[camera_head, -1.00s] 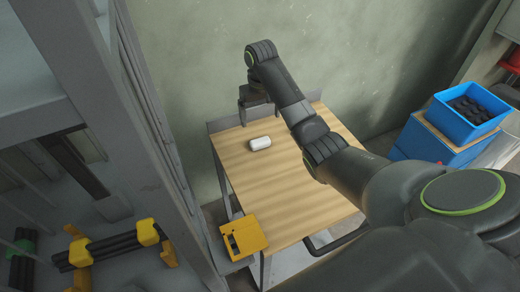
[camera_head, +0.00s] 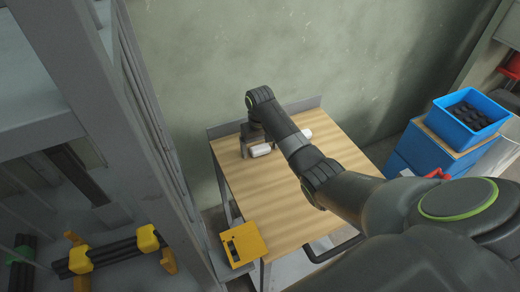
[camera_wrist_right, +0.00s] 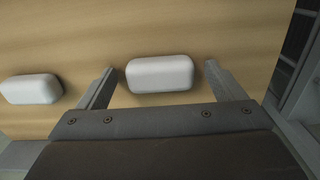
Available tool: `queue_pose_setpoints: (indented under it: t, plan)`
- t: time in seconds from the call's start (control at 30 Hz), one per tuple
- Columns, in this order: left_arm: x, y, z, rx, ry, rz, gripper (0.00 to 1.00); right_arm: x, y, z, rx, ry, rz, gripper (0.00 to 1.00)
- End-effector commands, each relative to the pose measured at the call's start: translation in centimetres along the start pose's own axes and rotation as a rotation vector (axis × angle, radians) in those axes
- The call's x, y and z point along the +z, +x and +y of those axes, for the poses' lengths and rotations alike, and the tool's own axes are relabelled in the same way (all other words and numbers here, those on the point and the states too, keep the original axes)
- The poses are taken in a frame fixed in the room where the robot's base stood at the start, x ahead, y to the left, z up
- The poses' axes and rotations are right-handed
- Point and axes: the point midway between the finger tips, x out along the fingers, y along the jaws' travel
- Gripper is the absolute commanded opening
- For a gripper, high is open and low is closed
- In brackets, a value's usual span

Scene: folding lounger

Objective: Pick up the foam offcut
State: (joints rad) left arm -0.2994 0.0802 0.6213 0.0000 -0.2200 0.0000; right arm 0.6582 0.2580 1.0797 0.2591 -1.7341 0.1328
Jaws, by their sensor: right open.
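A white foam offcut (camera_head: 261,150) with rounded edges lies on the wooden table top (camera_head: 270,205) near its far left part. My right gripper (camera_head: 253,150) is low over the table right at this piece. In the right wrist view the foam offcut (camera_wrist_right: 160,74) lies between the two spread fingers of my right gripper (camera_wrist_right: 158,80), with a gap on each side. A second white piece (camera_wrist_right: 32,89) lies to the left there; in the head view it (camera_head: 306,133) shows partly behind my right arm. My left gripper is not in view.
A yellow box (camera_head: 243,243) sits at the table's near left corner. A raised grey edge (camera_head: 225,128) runs along the back. A grey rack (camera_head: 150,130) stands at left, a blue crate (camera_head: 466,118) at right. The table's middle is clear.

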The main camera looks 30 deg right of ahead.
Motion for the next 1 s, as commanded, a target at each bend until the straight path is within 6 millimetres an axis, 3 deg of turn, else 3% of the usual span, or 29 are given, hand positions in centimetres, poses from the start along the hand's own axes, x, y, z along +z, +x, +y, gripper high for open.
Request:
queue_pose_setpoints:
  t: [0.07,0.43,0.73,1.0]
  plan:
    - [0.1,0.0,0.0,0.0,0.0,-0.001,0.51,0.0,0.0,0.0,0.0,0.0,0.0,0.89]
    - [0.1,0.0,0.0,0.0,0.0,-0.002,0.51,0.0,-0.1,0.0,0.0,0.0,0.001,0.42]
    - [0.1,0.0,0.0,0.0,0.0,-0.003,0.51,-0.1,-0.6,0.0,-0.001,-0.001,0.004,0.42]
    - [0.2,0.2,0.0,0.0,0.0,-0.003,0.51,-0.1,-5.5,0.0,0.0,0.0,0.006,0.42]
